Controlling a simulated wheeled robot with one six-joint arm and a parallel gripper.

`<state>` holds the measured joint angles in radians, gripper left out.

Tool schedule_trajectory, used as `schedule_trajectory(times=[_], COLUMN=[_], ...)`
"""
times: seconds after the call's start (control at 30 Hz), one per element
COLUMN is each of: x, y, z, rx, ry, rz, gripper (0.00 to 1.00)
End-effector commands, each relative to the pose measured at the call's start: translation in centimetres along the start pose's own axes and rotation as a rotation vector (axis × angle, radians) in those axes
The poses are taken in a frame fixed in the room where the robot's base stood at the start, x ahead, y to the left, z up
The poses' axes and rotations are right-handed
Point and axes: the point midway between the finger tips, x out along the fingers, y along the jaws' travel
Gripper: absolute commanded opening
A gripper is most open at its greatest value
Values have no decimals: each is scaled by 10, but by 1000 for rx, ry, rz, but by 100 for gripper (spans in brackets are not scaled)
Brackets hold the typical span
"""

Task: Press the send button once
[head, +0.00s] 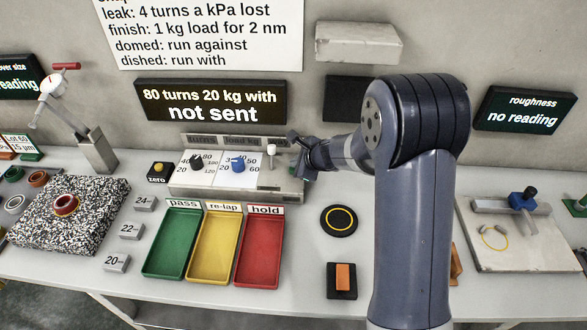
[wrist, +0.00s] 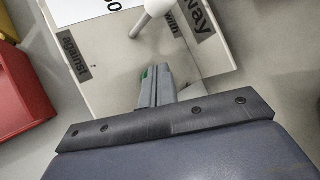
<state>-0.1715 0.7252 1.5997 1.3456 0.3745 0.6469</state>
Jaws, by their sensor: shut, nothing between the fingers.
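The control box (head: 235,190) stands at the back of the bench, with a black knob (head: 196,162), a blue knob (head: 237,164) and a white-topped lever (head: 271,150). My gripper (head: 296,140) is shut and empty at the box's right end. In the wrist view the closed fingers (wrist: 154,72) reach over the box top near the white lever (wrist: 150,22). No button labelled send is clearly visible. The display (head: 210,103) reads "80 turns 20 kg with / not sent".
Green, yellow and red trays (head: 262,285) stand in front of the box. A round black pad (head: 338,220) and an orange block (head: 346,277) lie to the right. Labels "against" and "with" flank the lever.

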Motion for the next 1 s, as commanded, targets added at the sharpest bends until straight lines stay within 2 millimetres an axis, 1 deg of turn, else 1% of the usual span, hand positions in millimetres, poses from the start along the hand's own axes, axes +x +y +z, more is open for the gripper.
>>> schedule_trajectory(times=[1.0], x=[7], y=[5], z=[-5], rx=[0], ry=[0], rz=[0], gripper=[0])
